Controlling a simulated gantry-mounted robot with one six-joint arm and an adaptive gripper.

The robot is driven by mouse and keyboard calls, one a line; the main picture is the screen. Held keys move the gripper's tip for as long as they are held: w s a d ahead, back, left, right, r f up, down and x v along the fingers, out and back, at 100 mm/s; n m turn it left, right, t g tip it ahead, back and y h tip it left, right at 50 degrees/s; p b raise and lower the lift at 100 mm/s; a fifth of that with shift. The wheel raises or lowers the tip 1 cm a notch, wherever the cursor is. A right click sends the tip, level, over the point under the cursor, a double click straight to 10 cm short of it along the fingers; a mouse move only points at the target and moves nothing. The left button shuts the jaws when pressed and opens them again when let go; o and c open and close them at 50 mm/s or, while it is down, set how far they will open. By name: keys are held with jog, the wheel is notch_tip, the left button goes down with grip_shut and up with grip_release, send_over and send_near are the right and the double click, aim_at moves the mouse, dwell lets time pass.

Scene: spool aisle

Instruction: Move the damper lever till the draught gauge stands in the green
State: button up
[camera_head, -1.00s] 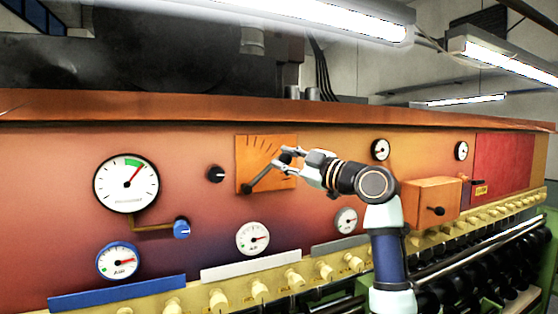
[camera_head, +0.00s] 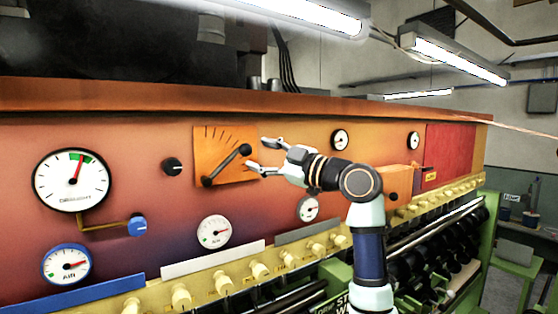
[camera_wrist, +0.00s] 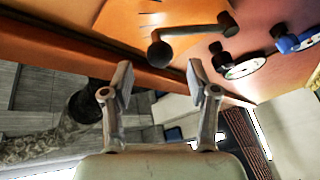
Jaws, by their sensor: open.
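The draught gauge (camera_head: 60,190) is a round white dial at the left in the head view. Its red needle points up and slightly right, within the green band at the top. The damper lever (camera_head: 226,166) sits on an orange plate (camera_head: 205,143) and slants up to the right to a black ball knob (camera_head: 245,150). My gripper (camera_head: 258,154) is open and empty, just right of the knob. In the wrist view the knob (camera_wrist: 160,53) lies beyond the fingertips (camera_wrist: 158,80), clear of both fingers.
A black knob (camera_head: 172,167) is left of the plate, and a blue knob (camera_head: 138,226) is below the draught gauge. Smaller gauges (camera_head: 214,232) and a row of cream knobs (camera_head: 260,270) run below. An orange box (camera_head: 398,180) juts out to the right.

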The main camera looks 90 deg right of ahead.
jog(key=v, duration=0.6)
jog(key=shift+s+a, duration=0.2)
jog(key=shift+s, duration=0.05)
jog(key=shift+f, duration=0.1)
